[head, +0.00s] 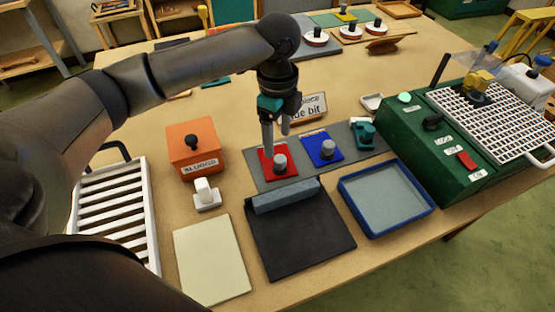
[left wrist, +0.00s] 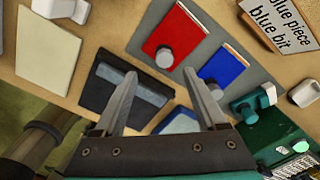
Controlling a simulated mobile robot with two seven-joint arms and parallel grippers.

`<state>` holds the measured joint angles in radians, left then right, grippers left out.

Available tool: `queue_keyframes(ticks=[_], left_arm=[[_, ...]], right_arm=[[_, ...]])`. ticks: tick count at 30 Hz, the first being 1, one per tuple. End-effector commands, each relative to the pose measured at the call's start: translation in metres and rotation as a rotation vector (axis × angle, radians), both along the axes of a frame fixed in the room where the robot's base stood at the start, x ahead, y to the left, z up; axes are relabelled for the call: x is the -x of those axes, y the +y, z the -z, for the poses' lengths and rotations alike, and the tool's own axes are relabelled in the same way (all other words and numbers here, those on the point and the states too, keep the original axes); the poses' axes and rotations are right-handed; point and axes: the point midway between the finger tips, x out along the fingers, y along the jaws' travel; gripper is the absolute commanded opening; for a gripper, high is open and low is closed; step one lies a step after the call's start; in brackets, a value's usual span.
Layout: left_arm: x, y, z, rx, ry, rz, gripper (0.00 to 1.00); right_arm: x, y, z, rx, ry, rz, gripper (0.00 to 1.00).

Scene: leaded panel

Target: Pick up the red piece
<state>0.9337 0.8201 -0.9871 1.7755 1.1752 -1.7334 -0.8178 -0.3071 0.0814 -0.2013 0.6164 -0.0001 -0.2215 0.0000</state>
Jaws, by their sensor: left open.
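The red piece (head: 267,169) lies flat on a grey mat (head: 263,186) and carries a grey round knob. It also shows in the left wrist view (left wrist: 178,27), above and beyond my fingertips, with its knob nearest them. My left gripper (head: 277,141) is open and empty. In the head view its fingers point down over the far side of the red piece and partly cover it. In the left wrist view its fingers (left wrist: 160,78) stand apart with nothing between them. Whether a finger touches the piece is hard to tell. My right gripper is not in view.
A blue piece (head: 313,144) with a similar knob lies right of the red one. A black pad (head: 300,228) with a raised grey block and a blue-rimmed tray (head: 376,232) lie nearer. An orange box (head: 179,138) stands left, a green machine (head: 421,149) right. A sign stands behind.

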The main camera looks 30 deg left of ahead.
Motion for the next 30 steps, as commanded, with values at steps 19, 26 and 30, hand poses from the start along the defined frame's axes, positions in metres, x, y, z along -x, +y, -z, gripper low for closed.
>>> queue_keyframes(ticks=[19, 26, 30], left_arm=[[-0.005, -0.002, 0.083, -0.001, 0.002, -0.001, 0.74], [-0.006, -0.002, 0.095, -0.001, -0.002, 0.000, 0.74], [-0.006, -0.002, 0.095, -0.001, -0.002, 0.000, 0.74]], right_arm=[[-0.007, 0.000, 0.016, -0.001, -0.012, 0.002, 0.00], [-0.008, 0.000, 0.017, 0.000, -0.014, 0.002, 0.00], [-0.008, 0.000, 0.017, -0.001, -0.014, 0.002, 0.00]])
